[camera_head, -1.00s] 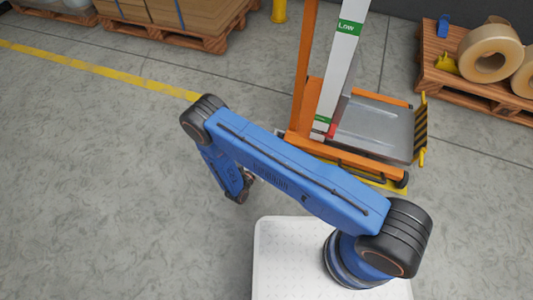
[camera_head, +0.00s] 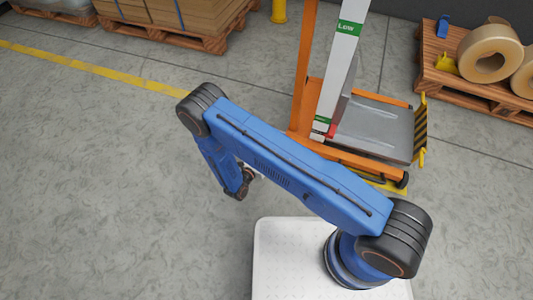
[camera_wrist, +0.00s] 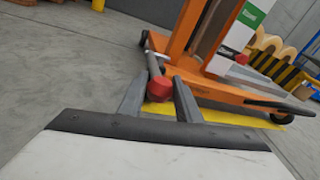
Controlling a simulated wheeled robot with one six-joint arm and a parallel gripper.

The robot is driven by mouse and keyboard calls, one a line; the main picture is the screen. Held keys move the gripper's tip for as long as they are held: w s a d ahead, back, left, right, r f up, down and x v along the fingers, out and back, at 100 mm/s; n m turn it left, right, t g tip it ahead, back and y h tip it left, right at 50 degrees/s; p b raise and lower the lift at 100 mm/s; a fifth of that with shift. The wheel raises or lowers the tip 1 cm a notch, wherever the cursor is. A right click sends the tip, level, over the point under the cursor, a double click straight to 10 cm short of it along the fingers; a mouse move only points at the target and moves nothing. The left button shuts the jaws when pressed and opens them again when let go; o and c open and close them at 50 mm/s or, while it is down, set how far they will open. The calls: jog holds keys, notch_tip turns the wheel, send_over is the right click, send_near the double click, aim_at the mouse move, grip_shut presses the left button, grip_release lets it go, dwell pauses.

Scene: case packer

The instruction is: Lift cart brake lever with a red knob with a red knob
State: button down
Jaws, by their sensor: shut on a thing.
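The cart brake lever's red knob (camera_wrist: 160,88) sits between the two grey fingers of my gripper (camera_wrist: 159,80) in the wrist view, and the gripper is shut on it. The lever's dark rod (camera_wrist: 153,64) runs from the knob toward the base of the orange cart (camera_wrist: 205,82). In the head view the cart (camera_head: 302,75) stands beyond my blue arm.
The cart has a steel platform (camera_head: 372,130) and a white mast (camera_head: 338,75) with green labels. A pallet with tan rolls (camera_head: 490,55) stands at the right. Boxes (camera_head: 180,12) on a pallet are at the back left. The grey floor at left is clear.

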jog(key=shift+w+r+g+y, duration=0.1)
jog(key=shift+r+g+y, duration=0.2)
jog(key=shift+r+g, duration=0.5)
jog(key=r+g, duration=0.1)
jog(key=r, duration=0.1)
jog(key=w+r+g+y, duration=0.1)
jog(key=r, duration=0.1)
jog(key=shift+w+d+r+n+g, duration=0.1)
jog(key=shift+d+r+n+g, duration=0.1)
jog(key=shift+n+g, duration=0.1)
jog(key=shift+w+d+r+g+y, duration=0.15)
jog(key=shift+w+r+g+y, duration=0.2)
jog(key=shift+r+g, duration=0.2)
jog(key=shift+w+d+r+g+y, duration=0.1)
jog(key=shift+w+r+g+y, duration=0.2)
jog(key=shift+r+g, duration=0.2)
jog(key=shift+w+d+r, duration=0.2)
jog(key=shift+w+r, duration=0.4)
jog(key=shift+r, duration=0.1)
jog(key=c, duration=1.3)
grip_release()
